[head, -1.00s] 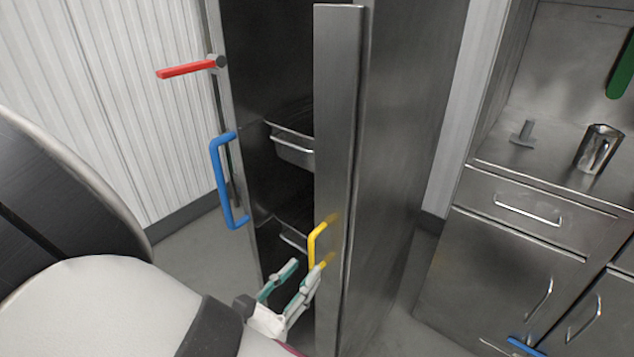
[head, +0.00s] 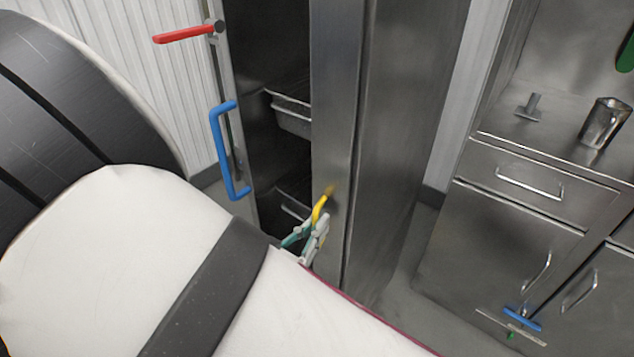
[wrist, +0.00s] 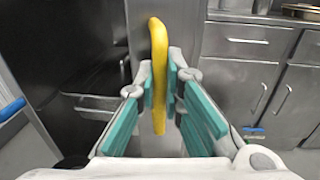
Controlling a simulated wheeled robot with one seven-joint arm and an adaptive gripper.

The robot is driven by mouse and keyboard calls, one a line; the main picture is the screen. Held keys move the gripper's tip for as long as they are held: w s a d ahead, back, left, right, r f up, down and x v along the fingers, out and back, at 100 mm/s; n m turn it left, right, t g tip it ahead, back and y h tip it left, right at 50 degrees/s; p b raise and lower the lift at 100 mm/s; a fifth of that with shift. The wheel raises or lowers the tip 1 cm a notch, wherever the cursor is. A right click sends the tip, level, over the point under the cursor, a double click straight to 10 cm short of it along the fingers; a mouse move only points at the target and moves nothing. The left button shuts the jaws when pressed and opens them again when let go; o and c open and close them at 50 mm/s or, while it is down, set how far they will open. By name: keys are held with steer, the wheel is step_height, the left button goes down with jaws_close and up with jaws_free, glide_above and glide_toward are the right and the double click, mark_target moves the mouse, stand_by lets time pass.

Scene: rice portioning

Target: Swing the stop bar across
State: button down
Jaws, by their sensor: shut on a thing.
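A bent yellow handle (head: 319,208) stands out from the front of a steel panel (head: 336,130) at the cabinet's right. My gripper (head: 314,228), with teal pads, is shut on the yellow handle, low in front of the panel. In the wrist view the yellow handle (wrist: 159,60) stands upright between the finger pads (wrist: 160,92). The red bar is well above and left of my gripper, untouched, and not in the wrist view.
A blue handle (head: 217,150) stands on the cabinet's left side. Metal pans (head: 292,117) sit inside the dark opening. A steel counter with drawers (head: 535,187) stands at right, bearing a metal cup (head: 604,124). My pale arm fills the lower left. Floor (head: 405,270) shows between cabinet and counter.

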steer(key=shift+d+h, duration=0.3)
steer(key=shift+w+a+m+g+h+p, duration=0.15)
steer(key=shift+w+m+g+h+p, duration=0.3)
steer(key=shift+m+g+h, duration=0.55)
steer(key=shift+w+a+m+g+h+p, duration=0.1)
steer(key=shift+w+m+g+h+p, duration=0.3)
steer(key=shift+m+g+h, duration=0.6)
steer(key=shift+w, duration=0.1)
steer(key=c, duration=1.7)
jaws_free()
steer(key=shift+a, duration=0.1)
steer(key=v, duration=1.2)
